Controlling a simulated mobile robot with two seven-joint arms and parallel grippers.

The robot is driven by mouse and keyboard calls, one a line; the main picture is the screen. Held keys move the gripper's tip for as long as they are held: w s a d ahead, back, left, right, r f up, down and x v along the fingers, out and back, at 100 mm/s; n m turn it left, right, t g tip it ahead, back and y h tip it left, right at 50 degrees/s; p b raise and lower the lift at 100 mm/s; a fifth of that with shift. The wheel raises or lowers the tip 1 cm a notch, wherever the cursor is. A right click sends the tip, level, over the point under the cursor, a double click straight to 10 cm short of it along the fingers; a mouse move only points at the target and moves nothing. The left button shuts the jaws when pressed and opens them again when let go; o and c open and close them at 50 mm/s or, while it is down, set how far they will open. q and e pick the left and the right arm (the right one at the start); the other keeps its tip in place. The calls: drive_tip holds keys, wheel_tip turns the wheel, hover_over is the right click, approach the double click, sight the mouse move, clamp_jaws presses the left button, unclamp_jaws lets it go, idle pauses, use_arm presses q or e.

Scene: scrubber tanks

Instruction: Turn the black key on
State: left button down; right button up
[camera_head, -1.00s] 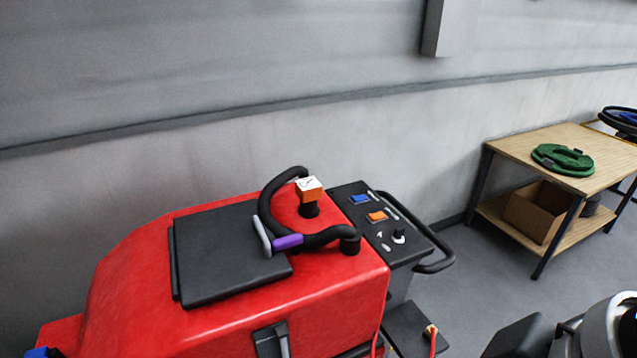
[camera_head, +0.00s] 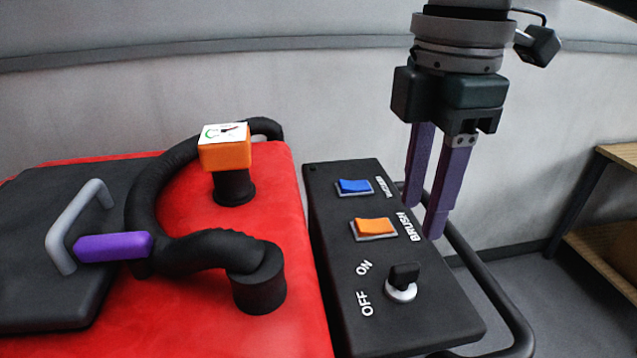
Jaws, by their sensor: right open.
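The black key (camera_head: 404,274) stands upright in a round white base on the black control panel (camera_head: 425,327) of the red machine. "ON" and "OFF" are printed to its left, with ON farther back and OFF nearer. My right gripper (camera_head: 422,222) points down with its two purple fingers parted. It is behind and a little right of the key, over or near the panel's right edge, and holds nothing. It is apart from the key. My left gripper is not in view.
A blue switch (camera_head: 355,187) and an orange "BRUSH" switch (camera_head: 375,227) lie behind the key. A black handlebar (camera_head: 486,275) runs along the panel's right side. A black hose (camera_head: 150,190) and an orange gauge block (camera_head: 224,150) stand on the red body. A wooden table (camera_head: 615,155) is far right.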

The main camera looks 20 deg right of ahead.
sight(407, 266)
drive_tip(key=f, duration=0.8)
drive_tip(key=shift+s+a+f, duration=0.1)
drive_tip(key=shift+a+f, duration=0.1)
drive_tip(key=shift+f, duration=0.05)
clamp_jaws()
